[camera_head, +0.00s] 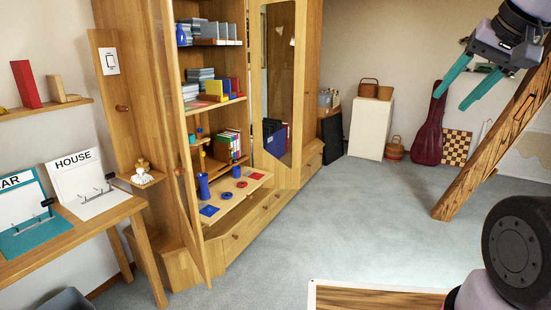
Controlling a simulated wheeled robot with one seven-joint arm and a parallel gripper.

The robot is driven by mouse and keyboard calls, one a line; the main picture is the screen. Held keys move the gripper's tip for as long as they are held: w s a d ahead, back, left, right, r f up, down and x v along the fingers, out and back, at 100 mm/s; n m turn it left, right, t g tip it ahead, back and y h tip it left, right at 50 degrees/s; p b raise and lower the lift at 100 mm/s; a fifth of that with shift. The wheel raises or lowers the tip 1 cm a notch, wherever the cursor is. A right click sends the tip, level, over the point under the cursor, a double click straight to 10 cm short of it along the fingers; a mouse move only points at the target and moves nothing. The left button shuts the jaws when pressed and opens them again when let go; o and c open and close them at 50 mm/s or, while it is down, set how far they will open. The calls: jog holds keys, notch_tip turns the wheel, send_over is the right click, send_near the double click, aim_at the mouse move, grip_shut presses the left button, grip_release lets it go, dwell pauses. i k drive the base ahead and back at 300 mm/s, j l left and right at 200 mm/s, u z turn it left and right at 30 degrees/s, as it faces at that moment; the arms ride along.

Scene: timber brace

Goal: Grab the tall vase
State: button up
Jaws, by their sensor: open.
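My gripper (450,101), with two teal fingers, is at the upper right, open and empty. It hangs in the air, far to the right of the cabinet. No object is clearly a tall vase. An upright blue cylinder (203,186) stands on the cabinet's lower shelf, at its left end. A small blue rounded vessel (181,35) stands on the top shelf, partly hidden by the cabinet's side. I cannot tell whether either is the tall vase.
The wooden cabinet (236,245) holds books and flat coloured pieces. A slanted timber brace (470,180) stands at the right. A desk (75,233) with sign boards is at the left. A white pedestal (370,128) stands at the back. The grey floor between is clear.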

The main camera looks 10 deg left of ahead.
aim_at(205, 195)
jog(key=i+l+u, duration=0.15)
jog(key=i+u, duration=0.25)
jog(key=i+l+u, duration=0.2)
jog(key=u, duration=0.15)
jog(key=i+l+u, duration=0.25)
jog(key=u, duration=0.15)
jog(key=i+l+u, duration=0.2)
jog(key=l+u, duration=0.2)
jog(key=i+l+u, duration=0.1)
jog(key=l, duration=0.25)
jog(key=i+l+u, duration=0.15)
jog(key=l, duration=0.25)
jog(key=k, duration=0.05)
